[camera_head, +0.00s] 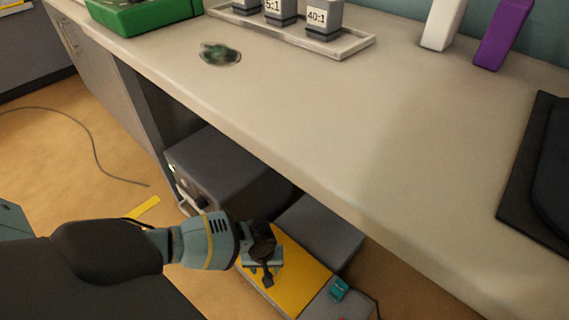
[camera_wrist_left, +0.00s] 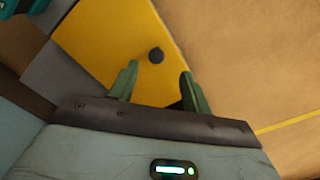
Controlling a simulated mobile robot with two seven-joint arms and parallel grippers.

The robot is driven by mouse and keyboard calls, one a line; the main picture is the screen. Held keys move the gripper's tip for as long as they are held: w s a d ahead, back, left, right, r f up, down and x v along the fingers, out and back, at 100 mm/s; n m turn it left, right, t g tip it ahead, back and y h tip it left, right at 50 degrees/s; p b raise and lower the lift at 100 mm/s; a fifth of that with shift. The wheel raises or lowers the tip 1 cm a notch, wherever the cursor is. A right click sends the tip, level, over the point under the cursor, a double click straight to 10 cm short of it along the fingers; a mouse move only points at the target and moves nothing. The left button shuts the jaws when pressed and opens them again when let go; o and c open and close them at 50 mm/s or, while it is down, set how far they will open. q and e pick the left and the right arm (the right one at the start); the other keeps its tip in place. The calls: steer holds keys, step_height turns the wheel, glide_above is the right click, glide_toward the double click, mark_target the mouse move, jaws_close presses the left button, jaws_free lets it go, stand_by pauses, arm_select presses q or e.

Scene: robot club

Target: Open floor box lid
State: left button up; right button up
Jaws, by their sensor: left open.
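The floor box (camera_head: 322,235) is a grey box on the floor below the bench edge. Its yellow lid (camera_head: 303,266) appears to lie flat and closed. The lid also fills the upper middle of the left wrist view (camera_wrist_left: 95,40), with a small dark round knob (camera_wrist_left: 156,55) on it. My left gripper (camera_head: 266,274) is over the lid, pointing down. In the left wrist view its two green fingers (camera_wrist_left: 158,72) are apart, with the knob showing between and just beyond their tips. I cannot tell how high the fingers are above the lid. My right gripper is not in view.
The bench top (camera_head: 300,125) overhangs close behind the box. A dark grey machine (camera_head: 225,172) stands beside it under the bench. A small teal part (camera_head: 338,289) sits on the box's grey front portion. A cable (camera_head: 85,140) lies on the open floor at left.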

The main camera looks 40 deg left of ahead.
arm_select(q)
steer(key=shift+w+a+f, duration=0.3)
steer(key=shift+w+f, duration=0.15)
steer(key=shift+w, duration=0.3)
steer(key=shift+r, duration=0.1)
steer(key=shift+s+f+b, duration=0.1)
steer(key=shift+f+b, duration=0.15)
steer(key=shift+b, duration=0.15)
step_height(320, 180, down, 6)
steer(key=b, duration=0.3)
steer(key=shift+f+b, duration=0.5)
steer(key=shift+b, duration=0.1)
steer(key=shift+f, duration=0.1)
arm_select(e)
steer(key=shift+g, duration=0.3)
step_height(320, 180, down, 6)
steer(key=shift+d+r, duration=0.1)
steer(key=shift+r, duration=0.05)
arm_select(q)
steer(key=c, duration=0.9)
jaws_close()
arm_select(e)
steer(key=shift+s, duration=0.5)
